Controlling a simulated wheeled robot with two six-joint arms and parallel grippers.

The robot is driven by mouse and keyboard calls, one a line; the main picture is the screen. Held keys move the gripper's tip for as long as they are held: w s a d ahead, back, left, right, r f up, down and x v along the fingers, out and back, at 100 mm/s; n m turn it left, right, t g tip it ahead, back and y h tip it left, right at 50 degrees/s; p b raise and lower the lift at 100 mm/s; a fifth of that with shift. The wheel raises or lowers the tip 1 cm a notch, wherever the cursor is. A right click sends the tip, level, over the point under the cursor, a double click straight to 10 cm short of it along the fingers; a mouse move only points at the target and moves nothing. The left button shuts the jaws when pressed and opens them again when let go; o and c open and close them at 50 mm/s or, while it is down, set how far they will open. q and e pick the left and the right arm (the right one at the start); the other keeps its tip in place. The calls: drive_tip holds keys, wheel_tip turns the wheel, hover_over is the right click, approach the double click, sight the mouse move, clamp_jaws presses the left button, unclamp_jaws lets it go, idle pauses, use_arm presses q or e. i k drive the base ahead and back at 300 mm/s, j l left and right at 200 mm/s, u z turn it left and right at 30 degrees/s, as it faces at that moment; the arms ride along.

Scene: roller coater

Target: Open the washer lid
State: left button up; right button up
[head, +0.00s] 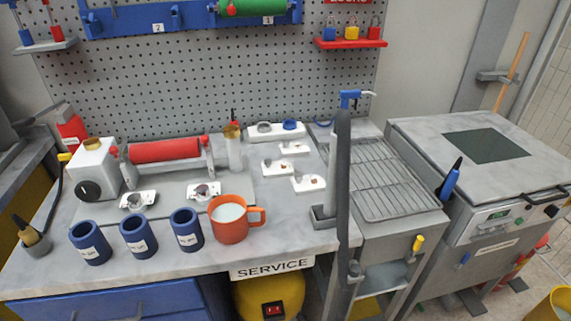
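The washer (490,232) is the grey box-shaped machine at the right. Its lid (420,130) lies flat and looks shut, with a dark rectangular window (484,146) in it. A thin dark bar handle (540,193) runs along the lid's front right edge. Neither of my grippers shows in the head view.
A grey upright post (342,170) stands between the workbench (290,235) and a wire rack (375,178). A blue black-tipped tool (449,182) is at the washer's left side. The orange mug (230,225) and blue cylinders (138,235) crowd the bench front. A yellow bin (550,305) stands lower right.

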sight(501, 161)
drive_tip(key=i+l+z, duration=0.1)
drive_tip(key=z, duration=1.4)
drive_tip(key=i+l, duration=0.2)
drive_tip(key=l, duration=0.2)
drive_tip(key=i+l+u, duration=0.1)
drive_tip(key=l, duration=0.25)
drive_tip(key=i+l, duration=0.25)
drive_tip(key=l, duration=0.15)
drive_tip(key=i+l+u, duration=0.1)
drive_tip(key=l, duration=0.3)
drive_tip(key=i, duration=0.05)
